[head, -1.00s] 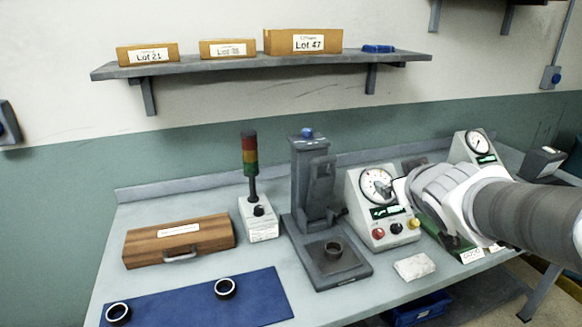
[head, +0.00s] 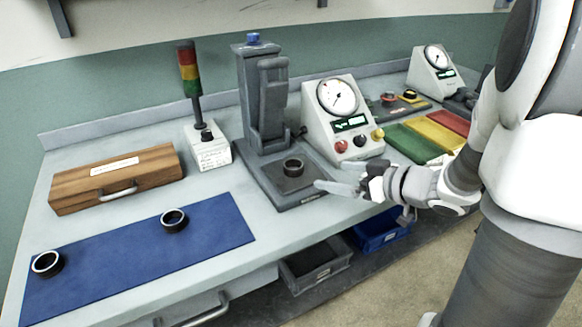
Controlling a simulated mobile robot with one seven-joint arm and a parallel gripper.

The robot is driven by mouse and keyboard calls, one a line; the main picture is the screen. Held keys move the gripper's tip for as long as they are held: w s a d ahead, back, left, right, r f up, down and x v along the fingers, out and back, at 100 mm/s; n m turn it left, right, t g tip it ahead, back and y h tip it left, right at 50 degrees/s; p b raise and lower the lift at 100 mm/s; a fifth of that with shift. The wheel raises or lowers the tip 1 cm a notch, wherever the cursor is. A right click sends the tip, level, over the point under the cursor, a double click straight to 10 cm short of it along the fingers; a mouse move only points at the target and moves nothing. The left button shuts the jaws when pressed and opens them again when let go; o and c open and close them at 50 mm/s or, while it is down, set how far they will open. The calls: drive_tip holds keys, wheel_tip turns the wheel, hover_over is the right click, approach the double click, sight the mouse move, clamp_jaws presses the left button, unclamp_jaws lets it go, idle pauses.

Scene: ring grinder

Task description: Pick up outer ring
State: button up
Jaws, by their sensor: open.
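Two dark rings with bright rims lie on the blue mat (head: 120,255): one ring (head: 48,273) at its left end and another ring (head: 175,228) near its middle. A third, dark grey ring (head: 293,173) sits on the base plate of the grey press-like stand. I cannot tell by looks alone which is the outer ring. My gripper (head: 328,176) is open and empty, just right of the stand's base and in front of the dial gauge box. It touches no ring that I can see.
A wooden case (head: 118,180) and a signal light tower (head: 190,80) stand left of the grey stand (head: 265,100). The dial gauge box (head: 340,110) is to its right, with green, yellow and red trays (head: 440,130) beyond. Bins (head: 315,265) sit under the bench.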

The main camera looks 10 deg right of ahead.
drive_tip(key=b, duration=0.2)
approach(288, 165)
drive_tip(key=shift+b+x, duration=1.1)
drive_tip(key=shift+x, duration=1.95)
clamp_jaws()
drive_tip(key=shift+r, duration=0.1)
